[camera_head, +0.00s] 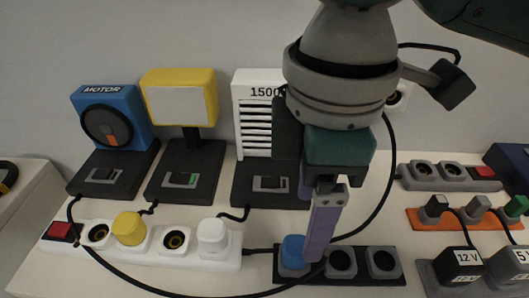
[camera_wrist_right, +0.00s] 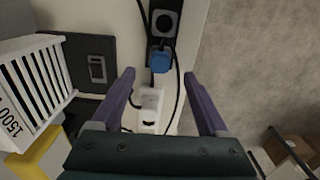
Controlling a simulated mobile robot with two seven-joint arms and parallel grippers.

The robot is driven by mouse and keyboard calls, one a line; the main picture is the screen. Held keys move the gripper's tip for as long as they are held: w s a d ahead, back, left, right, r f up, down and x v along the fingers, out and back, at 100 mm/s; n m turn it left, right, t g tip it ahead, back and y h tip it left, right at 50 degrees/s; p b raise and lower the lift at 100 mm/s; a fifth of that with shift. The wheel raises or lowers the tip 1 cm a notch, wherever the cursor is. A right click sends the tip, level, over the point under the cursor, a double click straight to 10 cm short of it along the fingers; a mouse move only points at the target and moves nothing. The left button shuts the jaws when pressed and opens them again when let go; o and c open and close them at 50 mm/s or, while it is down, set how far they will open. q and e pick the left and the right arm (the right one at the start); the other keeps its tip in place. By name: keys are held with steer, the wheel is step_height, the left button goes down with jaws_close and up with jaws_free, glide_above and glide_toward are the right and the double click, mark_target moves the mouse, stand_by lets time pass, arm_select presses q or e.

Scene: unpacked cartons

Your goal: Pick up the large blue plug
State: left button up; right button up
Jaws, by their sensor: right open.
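The large blue plug (camera_head: 293,250) sits in the left socket of the black power strip (camera_head: 355,280). It also shows in the right wrist view (camera_wrist_right: 162,58), just beyond the fingertips and roughly centred between them. My right gripper (camera_head: 314,228) is open and empty. Its purple fingers point down beside the plug, and the near finger partly covers the plug's right side in the head view. I cannot tell whether the finger touches it. My left gripper is not in view.
A white strip (camera_head: 190,260) holds a yellow plug (camera_head: 129,228) and a white plug (camera_head: 212,235). Blue motor (camera_head: 110,118), yellow lamp (camera_head: 180,100) and white heater (camera_head: 255,100) boxes stand behind. An orange strip (camera_head: 465,222) and adapters (camera_head: 461,267) stand right. Black cables cross the table.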

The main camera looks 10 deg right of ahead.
mark_target(297, 246)
steer(key=f, duration=0.2)
steer(key=f+b, duration=0.1)
steer(key=f, duration=0.4)
steer(key=shift+a+f+b, duration=0.2)
steer(key=shift+a+b, duration=0.1)
steer(key=shift+a, duration=0.05)
jaws_close()
stand_by(0.5)
